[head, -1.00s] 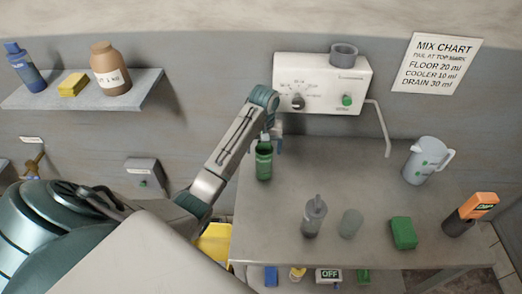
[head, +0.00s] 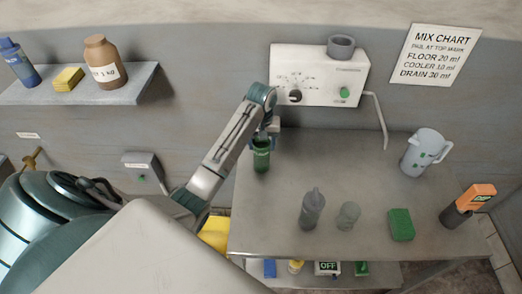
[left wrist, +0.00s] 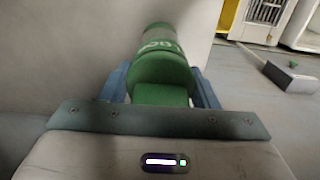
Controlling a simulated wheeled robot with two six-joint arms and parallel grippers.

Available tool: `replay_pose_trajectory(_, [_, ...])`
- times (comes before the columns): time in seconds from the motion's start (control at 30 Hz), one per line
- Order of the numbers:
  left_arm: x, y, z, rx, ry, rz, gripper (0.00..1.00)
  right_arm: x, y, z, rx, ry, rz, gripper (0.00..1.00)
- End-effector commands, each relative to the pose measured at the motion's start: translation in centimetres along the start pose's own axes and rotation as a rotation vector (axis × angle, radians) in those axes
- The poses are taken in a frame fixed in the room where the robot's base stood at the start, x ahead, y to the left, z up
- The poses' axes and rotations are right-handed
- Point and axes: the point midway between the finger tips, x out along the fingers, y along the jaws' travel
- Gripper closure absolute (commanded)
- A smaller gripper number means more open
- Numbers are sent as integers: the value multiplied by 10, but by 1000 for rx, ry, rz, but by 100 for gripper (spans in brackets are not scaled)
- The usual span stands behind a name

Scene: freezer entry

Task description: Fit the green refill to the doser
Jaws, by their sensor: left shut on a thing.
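The green refill (head: 261,158) is a green bottle with pale lettering. My left gripper (head: 267,134) is shut on it near the back left corner of the table. My right gripper is not in view.
On the table (head: 290,240) stand a grey bottle (head: 312,209), a clear cup (head: 348,216), a green sponge (head: 401,225), an orange-topped device (head: 470,203) and a white jug (head: 424,153). The table's back middle is clear. A shelf (head: 140,85) is at left.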

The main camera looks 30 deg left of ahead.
Motion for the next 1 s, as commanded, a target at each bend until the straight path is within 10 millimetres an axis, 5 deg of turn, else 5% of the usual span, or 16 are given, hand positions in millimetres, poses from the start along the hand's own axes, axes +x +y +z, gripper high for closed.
replay_pose_trajectory(1.0, [-14, 0, 0, 0, 1, 0, 72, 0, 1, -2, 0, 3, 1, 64])
